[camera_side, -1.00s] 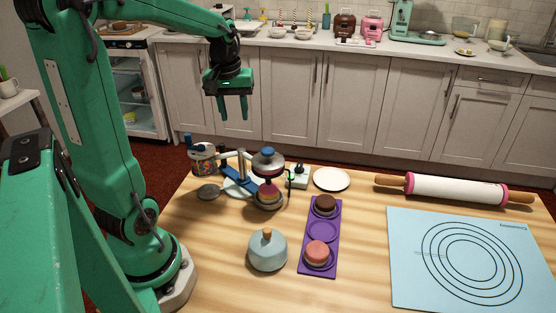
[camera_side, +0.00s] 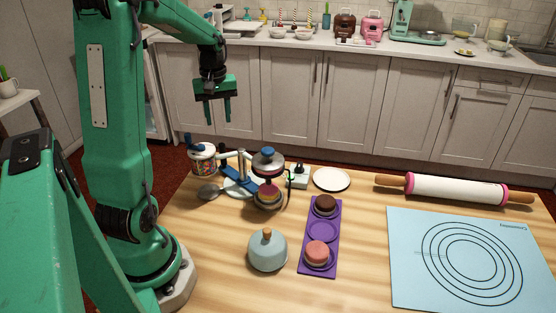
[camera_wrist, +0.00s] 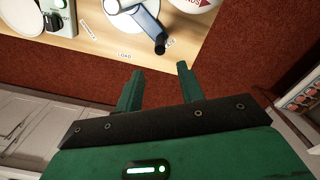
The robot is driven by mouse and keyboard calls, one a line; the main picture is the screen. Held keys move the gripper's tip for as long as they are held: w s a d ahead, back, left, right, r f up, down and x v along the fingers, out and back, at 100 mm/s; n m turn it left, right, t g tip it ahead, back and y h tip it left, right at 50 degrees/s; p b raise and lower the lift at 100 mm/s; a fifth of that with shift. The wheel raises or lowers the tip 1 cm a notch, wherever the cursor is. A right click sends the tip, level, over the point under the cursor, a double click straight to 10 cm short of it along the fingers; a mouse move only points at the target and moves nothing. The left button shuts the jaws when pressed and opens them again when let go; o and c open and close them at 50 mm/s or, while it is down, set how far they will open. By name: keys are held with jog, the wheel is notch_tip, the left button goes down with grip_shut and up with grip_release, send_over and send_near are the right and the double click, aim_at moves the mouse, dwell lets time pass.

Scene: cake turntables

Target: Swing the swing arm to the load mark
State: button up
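The swing arm is a blue bar (camera_side: 240,181) on the left of the table in the side view, beside a silver post. In the wrist view the blue swing arm (camera_wrist: 147,22) crosses a white disc, with a dark round end near the table edge. The load mark, a white "LOAD" label (camera_wrist: 124,56), lies on the wood near that edge, left of the dark end. My gripper (camera_side: 217,121) is open and empty, in the air above and beyond the table's far left, apart from the swing arm. Its two green fingers (camera_wrist: 157,70) show spread in the wrist view.
A blue-grey domed pot (camera_side: 267,251), purple tray (camera_side: 322,264) with cakes, white plate (camera_side: 332,179), rolling pin (camera_side: 455,189) and blue mat (camera_side: 405,270) occupy the table.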

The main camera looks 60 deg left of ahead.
aim_at(222, 144)
jog(key=shift+f, duration=4.5)
jog(key=shift+r, duration=0.1)
jog(key=c, duration=0.8)
jog(key=shift+w, duration=0.1)
jog(key=shift+w+a, duration=0.1)
jog(key=shift+w, duration=1.3)
jog(key=shift+w, duration=0.15)
jog(key=shift+w+d, duration=0.2)
jog(key=shift+w, duration=0.4)
jog(key=shift+w+d, duration=0.2)
jog(key=shift+w, duration=0.4)
